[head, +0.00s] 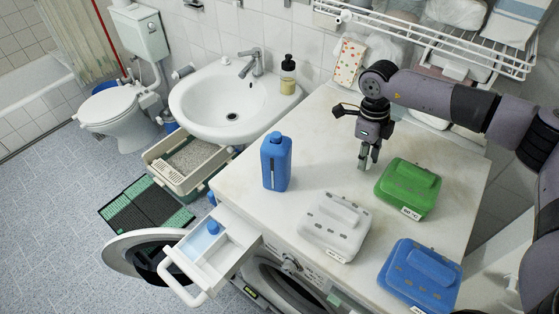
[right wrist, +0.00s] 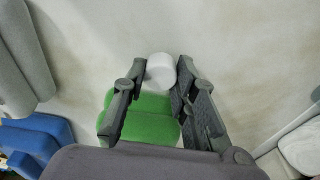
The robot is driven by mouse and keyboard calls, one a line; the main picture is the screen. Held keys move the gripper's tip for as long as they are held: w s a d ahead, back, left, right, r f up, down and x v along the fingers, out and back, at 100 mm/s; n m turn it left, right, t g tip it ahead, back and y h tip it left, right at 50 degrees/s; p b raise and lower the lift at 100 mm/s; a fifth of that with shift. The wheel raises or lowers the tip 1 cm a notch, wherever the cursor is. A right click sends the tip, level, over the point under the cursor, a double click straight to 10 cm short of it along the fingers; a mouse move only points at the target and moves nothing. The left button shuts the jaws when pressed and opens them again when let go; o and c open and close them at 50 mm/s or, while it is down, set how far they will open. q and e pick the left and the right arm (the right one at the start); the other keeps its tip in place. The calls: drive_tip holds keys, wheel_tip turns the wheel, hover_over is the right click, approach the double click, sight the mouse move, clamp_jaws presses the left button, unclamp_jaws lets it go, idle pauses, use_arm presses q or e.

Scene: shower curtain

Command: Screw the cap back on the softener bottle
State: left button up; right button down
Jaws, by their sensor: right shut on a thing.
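The blue softener bottle (head: 276,163) stands upright on the white top of the washing machine, left of my right gripper and apart from it. My right gripper (head: 366,163) points down above the right half of the top. In the right wrist view it (right wrist: 160,75) is shut on a small white round cap (right wrist: 161,71), held between the fingertips. The cap is hard to make out in the head view. My left gripper is not in view.
A green box (head: 409,188), a white box (head: 335,225) and a blue box (head: 420,275) lie on the machine top (head: 310,130). The detergent drawer (head: 212,240) is pulled out at the front. A wire shelf (head: 430,40) hangs above the back. The top between bottle and gripper is clear.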

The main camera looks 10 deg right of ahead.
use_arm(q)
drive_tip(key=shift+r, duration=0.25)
use_arm(e)
drive_tip(key=shift+r, duration=0.4)
drive_tip(key=shift+r+p, duration=1.8)
drive_tip(key=shift+r, duration=0.75)
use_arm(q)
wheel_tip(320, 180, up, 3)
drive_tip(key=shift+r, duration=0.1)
